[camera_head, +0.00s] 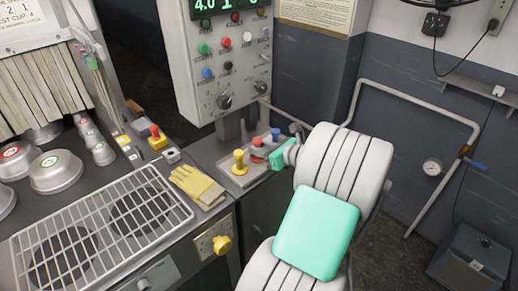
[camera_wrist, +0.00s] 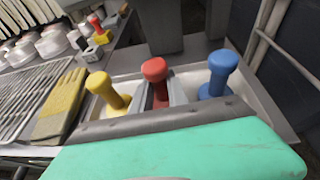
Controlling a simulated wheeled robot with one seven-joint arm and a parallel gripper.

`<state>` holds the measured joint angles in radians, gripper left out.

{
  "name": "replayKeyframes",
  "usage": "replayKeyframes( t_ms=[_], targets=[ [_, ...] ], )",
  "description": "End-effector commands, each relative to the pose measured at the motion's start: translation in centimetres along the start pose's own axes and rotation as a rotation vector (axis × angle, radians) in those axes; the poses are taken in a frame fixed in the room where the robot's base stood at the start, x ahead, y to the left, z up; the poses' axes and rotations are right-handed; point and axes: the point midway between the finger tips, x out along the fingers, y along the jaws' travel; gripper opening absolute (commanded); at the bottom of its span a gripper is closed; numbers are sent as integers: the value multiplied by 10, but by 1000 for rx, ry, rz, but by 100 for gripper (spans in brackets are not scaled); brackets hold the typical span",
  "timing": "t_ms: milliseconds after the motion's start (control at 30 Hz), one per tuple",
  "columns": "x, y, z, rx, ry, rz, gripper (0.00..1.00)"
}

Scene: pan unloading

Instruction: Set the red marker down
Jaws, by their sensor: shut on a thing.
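The red marker (camera_wrist: 155,72) is a peg with a rounded knob. In the wrist view it stands upright between the grey fingers of my gripper (camera_wrist: 161,95), which is shut on it. In the head view the red marker (camera_head: 257,143) and my gripper (camera_head: 267,156) are over the shallow grey tray (camera_head: 229,165) on the counter. A yellow marker (camera_wrist: 106,88) stands to the left and a blue marker (camera_wrist: 219,74) to the right, both in the tray. The red marker's base is hidden, so I cannot tell whether it touches the tray.
Yellow gloves (camera_head: 197,186) lie left of the tray, beside a wire rack (camera_head: 95,235) over burners. Round metal pans (camera_head: 56,172) and a yellow block with a red knob (camera_head: 156,137) are further left. A control panel (camera_head: 222,65) rises behind the tray.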

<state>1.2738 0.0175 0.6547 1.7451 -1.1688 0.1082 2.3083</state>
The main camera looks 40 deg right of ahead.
Motion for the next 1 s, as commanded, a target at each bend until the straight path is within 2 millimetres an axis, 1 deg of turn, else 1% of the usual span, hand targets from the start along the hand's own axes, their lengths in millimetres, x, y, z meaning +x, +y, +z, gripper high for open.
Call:
replayKeyframes(
  t_ms=[200,233,500,733,800,867,967,1000],
  targets=[
    [0,0,-1,1,-1,0,0],
    [1,0,-2,2,0,0,20],
    [1,0,-2,1,0,0,41],
    [1,0,-2,0,0,0,41],
    [-1,0,1,-3,-1,-1,41],
    [-9,-2,1,0,0,-5,41],
    [-30,-2,1,1,0,-8,41],
    [-40,-2,1,1,-1,-8,41]
  ],
)
